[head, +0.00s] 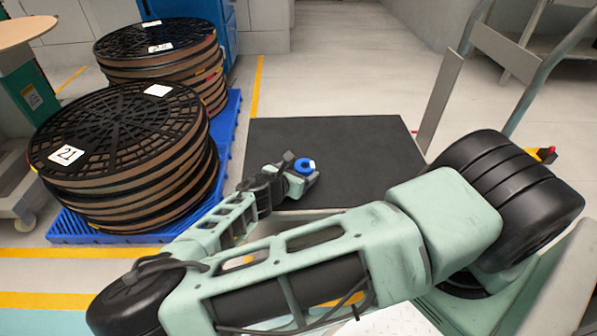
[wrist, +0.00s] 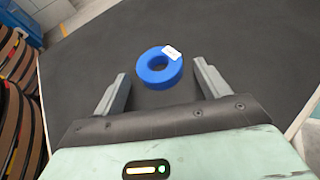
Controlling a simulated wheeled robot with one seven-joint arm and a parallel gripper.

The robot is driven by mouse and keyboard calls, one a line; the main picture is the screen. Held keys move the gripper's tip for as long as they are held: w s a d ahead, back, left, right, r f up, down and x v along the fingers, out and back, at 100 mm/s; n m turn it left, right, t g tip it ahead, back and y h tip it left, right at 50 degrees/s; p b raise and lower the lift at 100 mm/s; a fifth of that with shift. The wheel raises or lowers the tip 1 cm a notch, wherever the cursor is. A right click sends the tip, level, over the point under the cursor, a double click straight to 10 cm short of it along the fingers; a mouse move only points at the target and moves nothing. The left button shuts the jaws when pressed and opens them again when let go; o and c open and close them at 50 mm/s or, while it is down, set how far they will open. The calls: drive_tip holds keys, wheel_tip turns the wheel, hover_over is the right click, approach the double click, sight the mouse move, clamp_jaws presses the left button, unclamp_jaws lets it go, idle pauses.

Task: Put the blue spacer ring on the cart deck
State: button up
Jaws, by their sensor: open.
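The blue spacer ring (wrist: 157,80), with a small white label on its rim, shows between and just beyond my fingertips in the wrist view. It also shows at the end of my arm in the head view (head: 310,167). Behind it is a flat, dark top (head: 350,145); I cannot tell whether this is the cart deck. My gripper (wrist: 160,68) is open, with a finger on either side of the ring and a visible gap to each. In the head view, my gripper (head: 297,172) is small and partly hidden by the wrist.
Stacks of black-topped reels (head: 120,140) stand on a blue pallet (head: 228,150) at the left. A metal handle frame (head: 440,100) rises at the right of the dark top. A round table (head: 22,32) is at far left. Much of the dark top is bare.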

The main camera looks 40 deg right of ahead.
drive_tip(key=p+v, duration=0.3)
drive_tip(key=v, duration=0.8)
drive_tip(key=shift+s+a+r, duration=0.15)
drive_tip(key=shift+s+a, duration=0.05)
drive_tip(key=shift+a, duration=0.1)
drive_tip(key=s+a+r+m+g+y, duration=0.1)
drive_tip(key=s+a+m+g+y, duration=0.25)
drive_tip(key=s, duration=0.35)
drive_tip(key=s+a+r+m+g+y, duration=0.1)
drive_tip(key=s+a+m+g+y, duration=0.25)
drive_tip(key=s, duration=0.25)
drive_tip(key=s+a+r+m+y, duration=0.2)
drive_tip(key=r, duration=0.5)
drive_tip(key=s+a+r+m+t+y, duration=0.1)
drive_tip(key=s+a+r+m+y, duration=0.1)
drive_tip(key=r, duration=0.6)
drive_tip(key=s+a+r+m+t+y, duration=0.1)
drive_tip(key=s+r+m+y, duration=0.1)
drive_tip(key=r, duration=0.6)
drive_tip(key=shift+s+a+m, duration=0.4)
drive_tip(key=shift+s+m, duration=0.25)
drive_tip(key=shift+m, duration=0.25)
wheel_tip(320, 180, up, 28)
drive_tip(key=p, duration=2.8)
